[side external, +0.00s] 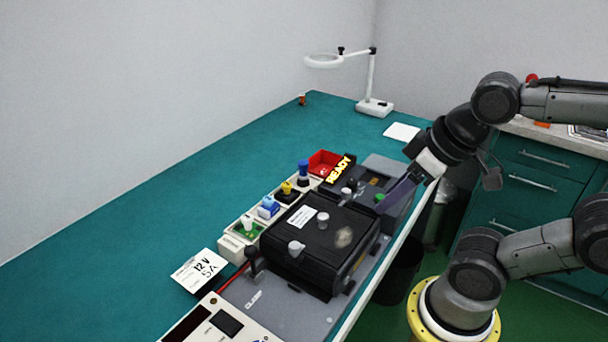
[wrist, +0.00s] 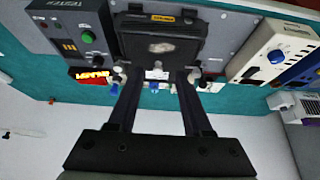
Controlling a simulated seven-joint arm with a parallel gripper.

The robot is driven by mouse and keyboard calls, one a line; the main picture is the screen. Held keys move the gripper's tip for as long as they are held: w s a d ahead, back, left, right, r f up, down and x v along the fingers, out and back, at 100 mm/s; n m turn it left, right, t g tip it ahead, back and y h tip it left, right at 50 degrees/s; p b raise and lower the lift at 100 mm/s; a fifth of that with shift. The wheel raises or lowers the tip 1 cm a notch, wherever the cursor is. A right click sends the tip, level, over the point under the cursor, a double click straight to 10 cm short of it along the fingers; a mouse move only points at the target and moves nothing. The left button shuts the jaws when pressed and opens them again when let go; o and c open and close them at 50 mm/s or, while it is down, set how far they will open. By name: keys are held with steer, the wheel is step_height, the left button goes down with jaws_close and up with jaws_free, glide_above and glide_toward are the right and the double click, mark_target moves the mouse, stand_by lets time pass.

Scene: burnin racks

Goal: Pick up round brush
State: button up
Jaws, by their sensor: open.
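I cannot pick out a round brush with certainty in either view. A pale, blurry round patch shows on the black lidded box (side external: 313,252) in the side view, but I cannot tell what it is. The box also shows in the wrist view (wrist: 162,22), with the same patch near its middle. My gripper (side external: 388,203) comes in from the right, near the box's right side. In the wrist view its two fingers (wrist: 158,76) are spread apart with nothing visible held between them.
Beyond the box is a row of small coloured parts, including a blue-capped one (side external: 303,168), and a red bin (side external: 322,160). A READY sign (side external: 340,169) stands close by. A grey unit with a green button (side external: 398,200) is on the right. The left teal bench (side external: 150,200) is clear.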

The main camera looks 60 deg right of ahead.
stand_by(0.4)
steer(key=w+d+r+n+g, duration=0.1)
steer(key=w+d+r+n, duration=0.3)
steer(key=w+n, duration=0.5)
steer(key=w+d+r+n+g, duration=0.2)
steer(key=w+r+n, duration=0.3)
steer(key=w+n, duration=0.4)
steer(key=w+d+f+g, duration=0.1)
steer(key=w+d+f, duration=0.2)
steer(key=f, duration=0.1)
steer(key=w+d+f, duration=0.3)
steer(key=w, duration=0.1)
steer(key=w+d+f+g, duration=0.1)
steer(key=w+d+f, duration=0.2)
steer(key=f, duration=0.1)
steer(key=shift+w+f+g, duration=0.2)
steer(key=shift+f+g, duration=0.1)
glide_above(304, 174)
steer(key=d, duration=0.1)
steer(key=f, duration=0.7)
steer(key=shift+w, duration=0.35)
steer(key=shift+a+f, duration=0.1)
steer(key=shift+f, duration=2.85)
